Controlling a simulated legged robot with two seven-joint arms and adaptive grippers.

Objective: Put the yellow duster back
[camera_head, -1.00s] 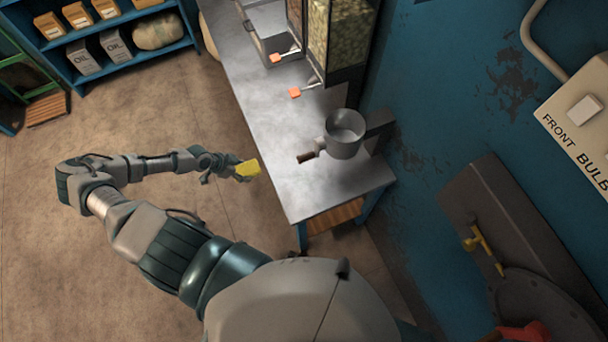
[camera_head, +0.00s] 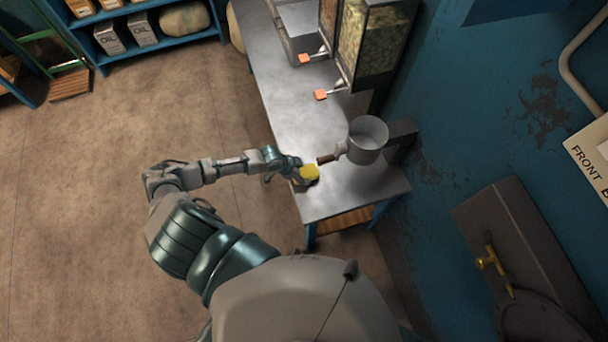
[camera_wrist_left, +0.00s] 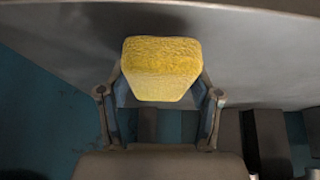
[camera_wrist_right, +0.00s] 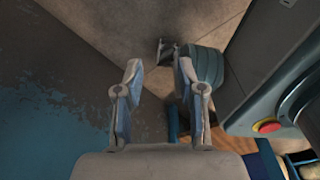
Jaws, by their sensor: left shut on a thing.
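The yellow duster (camera_head: 310,172) is in my left gripper (camera_head: 298,178), at the near left part of the metal table (camera_head: 335,198). In the left wrist view the duster (camera_wrist_left: 160,68) sits between the two fingers of the left gripper (camera_wrist_left: 160,110), with the grey table surface (camera_wrist_left: 262,62) beyond it. I cannot tell whether the duster touches the table. My right gripper (camera_wrist_right: 155,85) shows only in the right wrist view; its fingers are apart with nothing between them.
A grey pot (camera_head: 367,140) with a brown-tipped handle is just right of the duster. Glass dispensers (camera_head: 375,45) with orange-tipped levers (camera_head: 320,95) stand farther back on the table. A blue shelf (camera_head: 150,40) with boxes is at the back left. The floor (camera_head: 90,180) is open.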

